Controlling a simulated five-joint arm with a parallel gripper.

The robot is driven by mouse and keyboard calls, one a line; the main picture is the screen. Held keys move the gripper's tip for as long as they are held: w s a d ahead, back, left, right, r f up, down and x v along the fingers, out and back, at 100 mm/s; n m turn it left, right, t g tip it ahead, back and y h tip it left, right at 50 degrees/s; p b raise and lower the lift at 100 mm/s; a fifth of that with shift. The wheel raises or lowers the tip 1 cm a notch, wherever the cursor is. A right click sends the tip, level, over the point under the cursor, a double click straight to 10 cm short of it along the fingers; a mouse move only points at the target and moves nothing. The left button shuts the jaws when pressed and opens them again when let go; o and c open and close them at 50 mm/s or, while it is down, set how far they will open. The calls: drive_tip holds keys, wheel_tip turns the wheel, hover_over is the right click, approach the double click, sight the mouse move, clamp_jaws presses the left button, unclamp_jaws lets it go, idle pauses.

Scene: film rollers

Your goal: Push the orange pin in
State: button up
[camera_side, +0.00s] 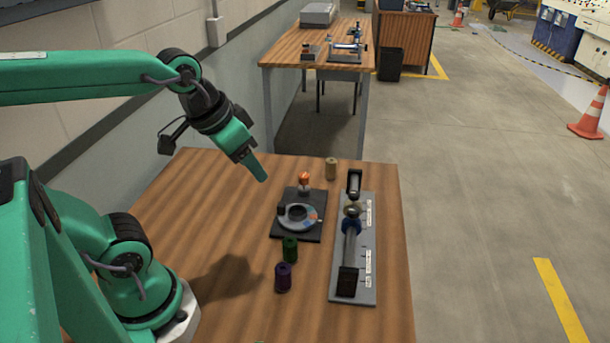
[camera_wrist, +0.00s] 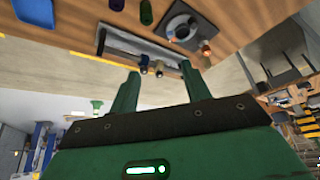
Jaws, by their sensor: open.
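The orange pin (camera_side: 304,178) stands upright at the back of a dark square plate (camera_side: 284,234), its orange head above a paler stem. A grey ring-shaped dial (camera_side: 290,222) with coloured marks sits in front of it on the plate. The pin also shows small in the wrist view (camera_wrist: 206,46), at the plate's corner. My gripper (camera_side: 263,179) is in the air left of the pin and apart from it. In the wrist view my gripper (camera_wrist: 158,75) has its two green fingers spread with nothing held between them.
A roller stand (camera_side: 367,285) on a grey base is right of the plate. A tan spool (camera_side: 331,168) stands behind, and a green spool (camera_side: 290,249) and a purple spool (camera_side: 283,278) stand in front. The wooden table (camera_side: 200,210) is clear at left.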

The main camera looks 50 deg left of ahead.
drive_tip(key=w+a+g, duration=0.1)
drive_tip(key=w+a, duration=0.2)
drive_tip(key=w, duration=0.4)
drive_tip(key=g, duration=0.4)
approach(304, 175)
drive_tip(key=shift+d+f, duration=0.15)
drive_tip(key=shift+w+a+f, duration=0.15)
drive_tip(key=shift+a+f, duration=0.1)
drive_tip(key=shift+f, duration=0.05)
drive_tip(key=shift+f, duration=0.15)
drive_tip(key=shift+f, duration=3.75)
